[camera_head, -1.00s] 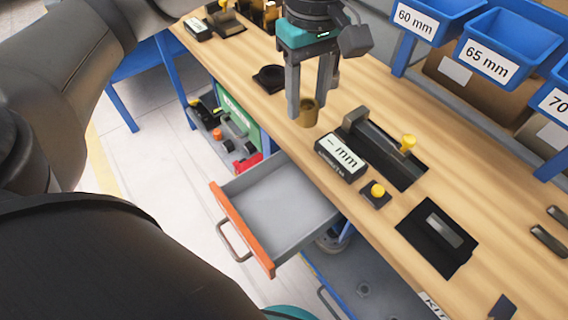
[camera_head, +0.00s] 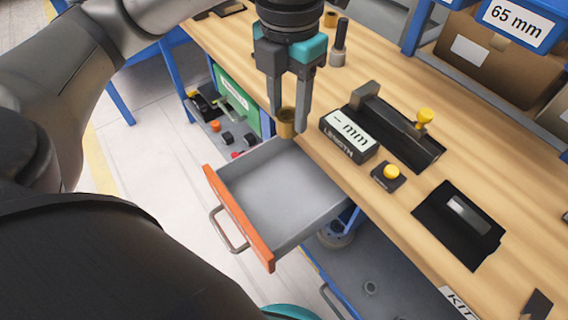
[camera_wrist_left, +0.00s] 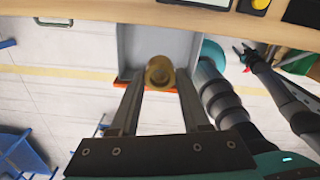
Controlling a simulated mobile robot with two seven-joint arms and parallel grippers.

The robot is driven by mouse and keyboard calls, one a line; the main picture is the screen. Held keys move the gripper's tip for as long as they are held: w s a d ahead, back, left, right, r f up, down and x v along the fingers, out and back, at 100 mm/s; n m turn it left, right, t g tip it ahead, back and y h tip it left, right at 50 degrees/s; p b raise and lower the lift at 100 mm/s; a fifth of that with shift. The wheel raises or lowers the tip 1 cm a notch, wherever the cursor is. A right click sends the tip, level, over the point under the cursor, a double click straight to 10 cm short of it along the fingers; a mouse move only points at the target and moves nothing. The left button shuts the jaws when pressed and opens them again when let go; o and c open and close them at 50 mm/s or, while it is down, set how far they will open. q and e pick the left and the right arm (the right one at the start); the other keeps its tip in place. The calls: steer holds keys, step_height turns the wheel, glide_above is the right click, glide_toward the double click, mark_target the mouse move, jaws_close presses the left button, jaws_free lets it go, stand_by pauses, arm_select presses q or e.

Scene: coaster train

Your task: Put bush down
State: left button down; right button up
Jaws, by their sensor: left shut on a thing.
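The bush, a small brass cylinder (camera_head: 287,123), is between the fingertips of my left gripper (camera_head: 288,110). The gripper is shut on it and points down. In the head view it shows at the table's front edge, just beyond the back of the open drawer. In the left wrist view the bush (camera_wrist_left: 159,71) shows its round open end between the two fingers (camera_wrist_left: 158,90), with the grey drawer behind it.
An empty grey drawer (camera_head: 290,200) with an orange front stands open below the wooden table (camera_head: 385,215). A length display (camera_head: 349,137), a black measuring fixture (camera_head: 405,135), a yellow button (camera_head: 391,171) and a black pad (camera_head: 459,221) are on the table. Blue bins (camera_head: 515,20) hang at upper right.

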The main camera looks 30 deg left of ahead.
arm_select(q)
steer(key=f+n, duration=0.1)
steer(key=n, duration=0.2)
steer(key=n+b, duration=0.1)
steer(key=b, duration=0.3)
glide_above(284, 196)
step_height(284, 196, down, 7)
step_height(284, 196, down, 8)
steer(key=b, duration=0.3)
steer(key=shift+f, duration=0.2)
steer(key=shift+f+b, duration=0.3)
steer(key=shift+f, duration=0.4)
step_height(284, 196, down, 2)
steer(key=shift+f+b, duration=0.15)
steer(key=shift+b, duration=0.35)
steer(key=shift+f, duration=0.6)
arm_select(e)
steer(key=w+a+r, duration=0.7)
steer(key=w+r, duration=0.1)
steer(key=w, duration=0.3)
steer(key=shift+w+t+y, duration=0.2)
steer(key=shift+t+y, duration=0.1)
arm_select(q)
steer(key=shift+f+b, duration=0.15)
steer(key=shift+b, duration=0.15)
arm_select(e)
steer(key=shift+w, duration=0.1)
